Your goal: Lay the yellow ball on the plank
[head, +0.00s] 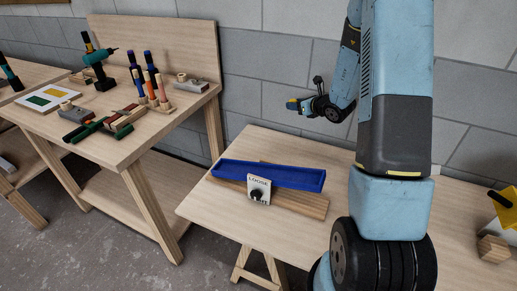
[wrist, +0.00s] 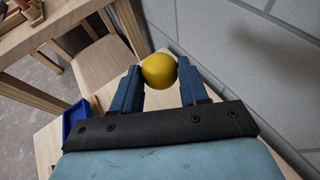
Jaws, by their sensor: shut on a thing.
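A yellow ball (wrist: 159,70) is held between the two blue fingers of my gripper (wrist: 160,78) in the wrist view. In the head view my gripper (head: 297,104) is in the air above the back of the near table, and the ball can hardly be made out there. A long blue plank (head: 275,175) with raised rims lies on the table, below and left of my gripper, apart from it. A white sign reading LOOSE with a black knob (head: 257,194) is at its front. A blue corner (wrist: 76,116) shows at left in the wrist view.
A bare wooden board (head: 305,204) lies under the blue plank. The near table (head: 225,205) is clear around them. A workbench (head: 150,140) at left holds a drill, several upright tools and blocks. A grey block wall (head: 275,75) stands close behind. A yellow object (head: 505,213) is at far right.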

